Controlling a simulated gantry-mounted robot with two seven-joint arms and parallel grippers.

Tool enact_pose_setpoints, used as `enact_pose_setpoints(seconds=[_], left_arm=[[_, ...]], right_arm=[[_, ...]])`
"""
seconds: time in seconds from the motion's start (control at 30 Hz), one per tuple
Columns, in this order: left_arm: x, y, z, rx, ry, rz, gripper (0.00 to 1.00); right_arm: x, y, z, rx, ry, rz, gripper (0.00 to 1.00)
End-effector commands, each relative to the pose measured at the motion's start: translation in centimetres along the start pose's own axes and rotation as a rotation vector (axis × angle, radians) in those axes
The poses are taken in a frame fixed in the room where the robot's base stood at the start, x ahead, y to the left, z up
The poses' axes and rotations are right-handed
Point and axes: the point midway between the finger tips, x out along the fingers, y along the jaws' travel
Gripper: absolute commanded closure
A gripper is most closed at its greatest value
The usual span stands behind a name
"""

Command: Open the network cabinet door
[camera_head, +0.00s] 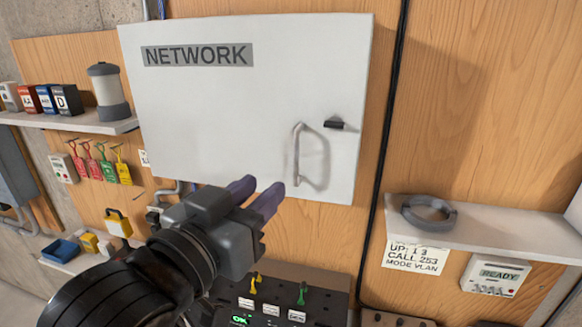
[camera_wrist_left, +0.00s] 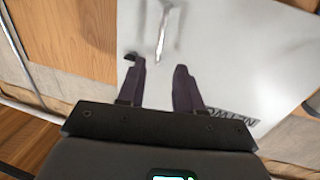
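The network cabinet door (camera_head: 220,110) is a white panel with a grey NETWORK label, and it looks closed. Its pale bar handle (camera_head: 297,155) stands upright near the lower right, with a small black latch (camera_head: 335,124) to its upper right. My left gripper (camera_head: 257,190) is in front of the door's lower edge, left of and below the handle, apart from it. In the left wrist view my left gripper (camera_wrist_left: 158,70) has its two dark fingers spread and empty. The handle (camera_wrist_left: 163,35) lies beyond the fingertips there. My right gripper is not in view.
A left shelf (camera_head: 90,122) holds a lantern (camera_head: 108,92) and several small boxes. Colored tags hang below it. A right shelf (camera_head: 490,228) carries a grey ring (camera_head: 428,212). A dark panel (camera_head: 290,290) with small keys sits below the door. A black cable (camera_head: 383,130) runs down right of the door.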

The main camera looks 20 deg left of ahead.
Motion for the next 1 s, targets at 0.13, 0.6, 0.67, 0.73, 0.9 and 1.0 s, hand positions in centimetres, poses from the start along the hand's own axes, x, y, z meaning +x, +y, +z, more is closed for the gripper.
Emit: enact_pose_setpoints(seconds=[0.13, 0.6, 0.67, 0.73, 0.9, 1.0], left_arm=[[0.8, 0.0, -0.6, 0.003, 0.013, -0.001, 0.65], [7.9, -0.1, -0.6, 0.004, 0.009, -0.002, 0.65], [8.6, 0.0, -0.7, 0.004, 0.010, -0.002, 0.65], [9.3, 0.0, -0.7, 0.002, 0.011, -0.001, 0.65], [10.3, 0.0, -0.6, 0.003, 0.012, -0.001, 0.65], [10.5, 0.0, -0.6, 0.002, 0.012, 0.000, 0.65]], right_arm=[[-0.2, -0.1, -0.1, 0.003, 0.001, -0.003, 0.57], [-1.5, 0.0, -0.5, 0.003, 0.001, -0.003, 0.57], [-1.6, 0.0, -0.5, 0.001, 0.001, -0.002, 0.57], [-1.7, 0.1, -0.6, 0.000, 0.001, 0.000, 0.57], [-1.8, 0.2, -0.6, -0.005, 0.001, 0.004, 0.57], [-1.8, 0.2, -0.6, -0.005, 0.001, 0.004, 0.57]])
